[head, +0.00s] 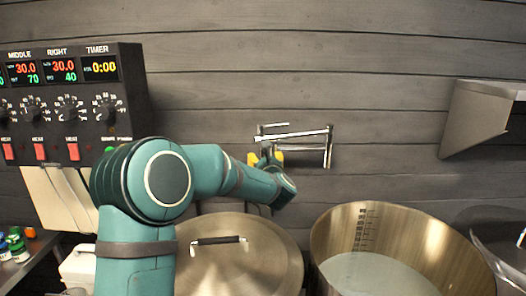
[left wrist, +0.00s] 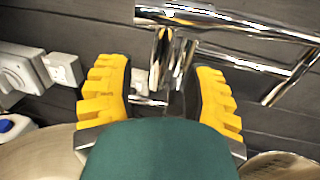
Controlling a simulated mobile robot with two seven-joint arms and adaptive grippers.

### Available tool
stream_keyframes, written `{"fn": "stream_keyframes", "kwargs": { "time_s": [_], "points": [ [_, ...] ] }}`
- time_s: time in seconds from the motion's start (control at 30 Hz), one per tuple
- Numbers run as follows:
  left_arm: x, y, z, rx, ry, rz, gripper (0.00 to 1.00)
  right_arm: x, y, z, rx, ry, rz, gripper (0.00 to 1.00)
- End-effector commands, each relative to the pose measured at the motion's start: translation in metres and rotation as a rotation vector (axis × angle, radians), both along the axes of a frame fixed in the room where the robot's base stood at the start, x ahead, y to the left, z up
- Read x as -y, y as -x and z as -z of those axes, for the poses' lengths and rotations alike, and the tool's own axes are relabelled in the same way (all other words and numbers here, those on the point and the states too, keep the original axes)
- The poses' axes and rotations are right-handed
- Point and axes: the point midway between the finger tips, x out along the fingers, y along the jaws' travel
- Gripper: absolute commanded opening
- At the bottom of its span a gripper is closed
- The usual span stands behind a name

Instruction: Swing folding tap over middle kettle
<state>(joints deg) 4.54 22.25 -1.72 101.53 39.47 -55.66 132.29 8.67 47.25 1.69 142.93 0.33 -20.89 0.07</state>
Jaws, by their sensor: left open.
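The chrome folding tap (head: 312,136) is mounted on the wood-plank wall, its arms folded close to the wall. In the left wrist view its horizontal pipes (left wrist: 235,22) cross the top, with a vertical part (left wrist: 168,60) between my fingers. My left gripper (head: 266,157) is at the tap's left end; its yellow fingers are open around that part (left wrist: 163,75), with gaps at both sides. An open steel kettle (head: 335,235) holding pale liquid stands right of a lidded kettle (head: 240,268). Another vessel (head: 505,245) is cut off at the right edge. My right gripper is out of view.
A black control box (head: 75,90) with displays, dials and red switches hangs at left. A steel wall shelf (head: 475,115) juts out at right. The lid's handle (head: 218,240) sticks up below my left forearm. Wall sockets (left wrist: 62,68) are left of my fingers.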

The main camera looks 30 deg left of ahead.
Motion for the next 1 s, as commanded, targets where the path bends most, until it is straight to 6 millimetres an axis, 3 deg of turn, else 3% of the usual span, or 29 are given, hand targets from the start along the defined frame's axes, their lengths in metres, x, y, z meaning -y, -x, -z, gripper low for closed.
{"fn": "stream_keyframes", "kwargs": {
  "time_s": [0.23, 0.63, 0.67, 0.8, 1.0],
  "points": [
    [-0.020, -0.023, 0.000, -0.001, 0.000, -0.001, 0.52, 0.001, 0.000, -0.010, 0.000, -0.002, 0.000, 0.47],
    [-0.024, -0.028, 0.000, -0.001, -0.001, 0.001, 0.52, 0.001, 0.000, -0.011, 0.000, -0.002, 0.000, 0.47],
    [-0.024, -0.028, 0.000, -0.001, -0.001, 0.001, 0.48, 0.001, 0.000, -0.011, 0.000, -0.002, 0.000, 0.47],
    [-0.024, -0.028, 0.000, -0.001, -0.001, 0.001, 0.00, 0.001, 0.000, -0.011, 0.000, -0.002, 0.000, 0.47],
    [-0.023, -0.028, 0.000, -0.001, -0.001, -0.001, 0.00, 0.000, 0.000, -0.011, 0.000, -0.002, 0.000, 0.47]
  ]
}}
